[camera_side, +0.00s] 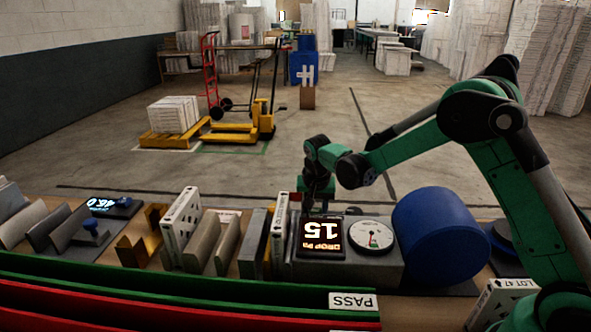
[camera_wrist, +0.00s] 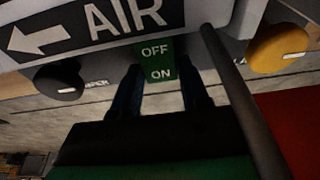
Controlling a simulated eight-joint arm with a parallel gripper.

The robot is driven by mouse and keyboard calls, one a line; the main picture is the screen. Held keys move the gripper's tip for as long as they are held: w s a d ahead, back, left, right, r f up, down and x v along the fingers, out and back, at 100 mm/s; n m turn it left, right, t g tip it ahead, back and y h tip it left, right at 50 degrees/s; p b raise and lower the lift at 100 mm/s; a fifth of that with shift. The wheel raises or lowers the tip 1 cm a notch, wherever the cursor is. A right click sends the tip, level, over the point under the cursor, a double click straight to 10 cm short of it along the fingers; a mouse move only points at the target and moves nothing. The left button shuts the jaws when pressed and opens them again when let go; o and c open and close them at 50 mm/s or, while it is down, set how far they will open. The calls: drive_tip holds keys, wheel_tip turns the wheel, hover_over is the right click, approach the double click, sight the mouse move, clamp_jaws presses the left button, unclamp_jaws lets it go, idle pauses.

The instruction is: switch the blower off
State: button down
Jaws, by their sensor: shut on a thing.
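My gripper (camera_side: 318,200) points down behind the grey test unit (camera_side: 385,262) in the side view, where its fingertips are hidden. In the wrist view my gripper (camera_wrist: 161,76) has its two dark fingers on either side of a green switch (camera_wrist: 157,58) marked OFF and ON. It is shut on that switch; the exact contact is hard to see. The switch sits below a sign (camera_wrist: 95,25) reading AIR with an arrow.
A blue cylinder (camera_side: 440,235) stands right of the dial. In the wrist view a black knob (camera_wrist: 58,80) and a yellow knob (camera_wrist: 278,48) flank the switch. White boxed filters (camera_side: 181,225) and grey holders stand left. Green and red rails (camera_side: 150,295) run along the front.

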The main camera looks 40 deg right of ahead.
drive_tip(key=shift+c, duration=2.2)
unclamp_jaws()
drive_tip(key=shift+v, duration=2.85)
